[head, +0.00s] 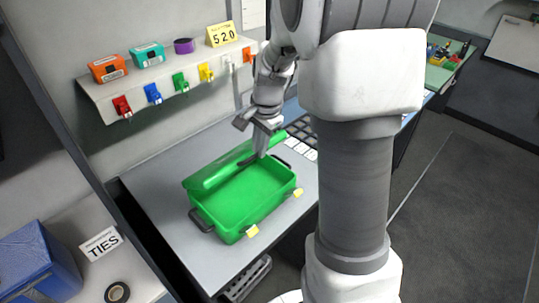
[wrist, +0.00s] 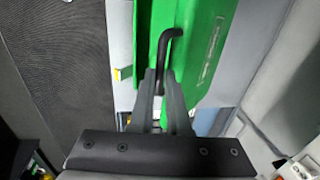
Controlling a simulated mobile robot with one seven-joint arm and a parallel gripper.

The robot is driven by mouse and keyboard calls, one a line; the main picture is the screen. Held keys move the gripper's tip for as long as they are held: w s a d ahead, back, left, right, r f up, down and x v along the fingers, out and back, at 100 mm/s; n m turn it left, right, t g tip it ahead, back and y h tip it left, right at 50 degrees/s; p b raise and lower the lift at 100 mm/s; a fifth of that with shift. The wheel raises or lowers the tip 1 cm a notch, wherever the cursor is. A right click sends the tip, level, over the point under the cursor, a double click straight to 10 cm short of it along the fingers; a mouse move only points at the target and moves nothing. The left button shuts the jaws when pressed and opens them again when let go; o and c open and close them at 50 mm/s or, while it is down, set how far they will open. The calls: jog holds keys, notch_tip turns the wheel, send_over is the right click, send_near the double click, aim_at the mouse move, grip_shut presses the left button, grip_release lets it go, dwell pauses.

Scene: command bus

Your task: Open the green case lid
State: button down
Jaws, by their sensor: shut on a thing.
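The green case (head: 238,229) stands on the grey desk with its lid (head: 212,175) raised and tilted back along the rear edge, so the case's inside shows. The inside looks empty. My gripper (head: 260,152) reaches down at the lid's right end. In the wrist view the lid is the green panel (wrist: 212,50), and my gripper (wrist: 161,78) is shut on a black bent handle (wrist: 165,42) beside it. The fingers hide the handle's lower part. Yellow latches (head: 252,231) show on the case's front.
A wall shelf (head: 150,90) with colored tags and small boxes is behind the case. A dark keyboard-like panel (head: 302,138) lies right of the case. A blue box (head: 38,262) and a tape roll (head: 117,292) are at lower left. The desk left of the case is clear.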

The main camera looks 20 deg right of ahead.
jog(key=shift+w+a+r+p, duration=0.25)
jog(key=shift+w+r, duration=0.2)
jog(key=shift+w, duration=0.15)
jog(key=shift+w+a+r+p, duration=0.25)
jog(key=shift+w+r, duration=0.15)
jog(key=shift+w, duration=0.2)
jog(key=c, duration=1.2)
grip_release()
jog(key=shift+o, duration=0.2)
notch_tip(320, 180, up, 17)
jog(key=s+d+b, duration=0.1)
jog(key=s, duration=0.2)
